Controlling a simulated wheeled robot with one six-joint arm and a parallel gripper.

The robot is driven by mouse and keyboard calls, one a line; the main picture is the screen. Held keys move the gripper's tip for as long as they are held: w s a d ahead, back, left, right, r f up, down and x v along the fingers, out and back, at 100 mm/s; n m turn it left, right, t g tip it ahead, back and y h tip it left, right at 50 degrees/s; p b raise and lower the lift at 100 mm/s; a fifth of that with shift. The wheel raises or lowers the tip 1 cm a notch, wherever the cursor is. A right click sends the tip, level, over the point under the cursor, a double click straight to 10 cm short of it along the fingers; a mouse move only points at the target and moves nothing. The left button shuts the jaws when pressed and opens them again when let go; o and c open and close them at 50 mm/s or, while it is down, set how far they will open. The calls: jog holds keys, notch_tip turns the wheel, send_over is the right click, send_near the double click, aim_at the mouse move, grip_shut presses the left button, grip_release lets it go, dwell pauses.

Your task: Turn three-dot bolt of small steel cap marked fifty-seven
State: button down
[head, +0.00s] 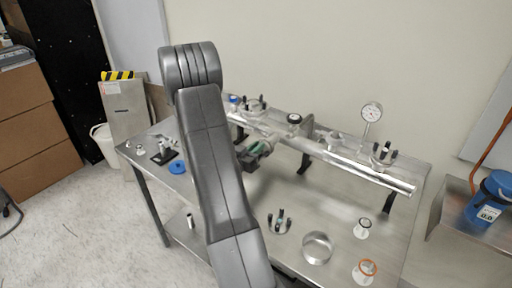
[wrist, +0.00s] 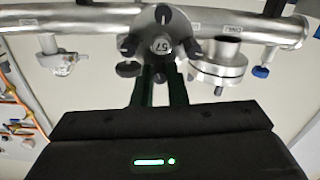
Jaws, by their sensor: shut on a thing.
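The small steel cap marked 57 (wrist: 161,46) faces me in the upper middle of the wrist view, on the steel pipe. Dark bolts stand around its rim, one on the left (wrist: 128,45) and one on the right (wrist: 192,48). My gripper (wrist: 160,75) is just below the cap's centre, its two dark green fingers on either side of the cap's lower bolt. It is shut on that bolt, which is mostly hidden. The dots on the bolts are too small to read. In the head view my arm covers part of the work area.
The steel pipe (head: 340,159) runs along the table (head: 335,205) with a dial gauge (head: 372,113) on it. A round flange (wrist: 222,65) is close right of the cap.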

jog(key=n+p, duration=0.1)
jog(key=n, duration=0.5)
jog(key=shift+p, duration=0.35)
dwell(0.4)
jog(key=c, duration=1.4)
grip_release()
jog(key=shift+c, duration=0.2)
jog(key=b+v, duration=0.2)
jog(key=v, duration=1.2)
